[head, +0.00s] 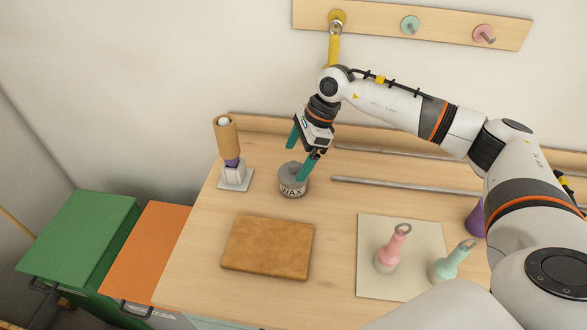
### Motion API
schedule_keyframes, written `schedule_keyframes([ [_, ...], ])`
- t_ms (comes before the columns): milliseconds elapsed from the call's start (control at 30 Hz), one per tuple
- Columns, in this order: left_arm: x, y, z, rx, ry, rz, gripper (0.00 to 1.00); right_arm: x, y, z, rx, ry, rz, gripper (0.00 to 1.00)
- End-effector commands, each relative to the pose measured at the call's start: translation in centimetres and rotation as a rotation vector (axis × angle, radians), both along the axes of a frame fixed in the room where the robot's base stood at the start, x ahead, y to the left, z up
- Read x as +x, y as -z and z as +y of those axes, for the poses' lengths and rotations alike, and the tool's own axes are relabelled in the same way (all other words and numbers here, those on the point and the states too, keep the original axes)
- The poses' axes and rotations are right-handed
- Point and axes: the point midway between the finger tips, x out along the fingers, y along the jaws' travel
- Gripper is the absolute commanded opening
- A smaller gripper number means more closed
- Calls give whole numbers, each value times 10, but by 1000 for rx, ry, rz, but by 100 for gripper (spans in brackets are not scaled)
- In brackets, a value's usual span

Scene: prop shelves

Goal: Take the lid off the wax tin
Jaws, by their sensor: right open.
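The wax tin (293,187) stands upright on the wooden tabletop, with a dark "WAX" label on its front. Its grey lid (292,170) with a raised knob is on top. My right gripper (301,160) comes down from above, with its teal fingers apart. One finger is at the right side of the lid, in front of part of it, and the other is up and to the left, behind the lid. I cannot tell whether either finger touches the lid. My left gripper is out of view.
A brown board (267,246) lies in front of the tin. A holder with a cork-coloured cylinder (227,137) stands to the left. A pale mat (380,282) at the right bears pink (388,257) and mint (446,268) ringed items. A metal rail (400,185) runs behind them.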

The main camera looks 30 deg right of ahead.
Motion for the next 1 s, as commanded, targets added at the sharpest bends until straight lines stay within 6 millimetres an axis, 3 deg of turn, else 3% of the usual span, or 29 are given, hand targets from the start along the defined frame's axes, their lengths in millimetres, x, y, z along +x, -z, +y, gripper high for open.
schedule_keyframes([
  [67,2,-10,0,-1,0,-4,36,-3,9,6,1,-2,4,93],
  [200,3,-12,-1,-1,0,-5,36,0,24,12,2,-1,1,93],
  [467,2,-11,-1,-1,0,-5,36,1,29,12,2,0,-1,93],
  [767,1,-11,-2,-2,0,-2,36,1,28,12,2,0,-1,47],
  [1000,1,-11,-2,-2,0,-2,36,1,28,12,2,0,-1,45],
])
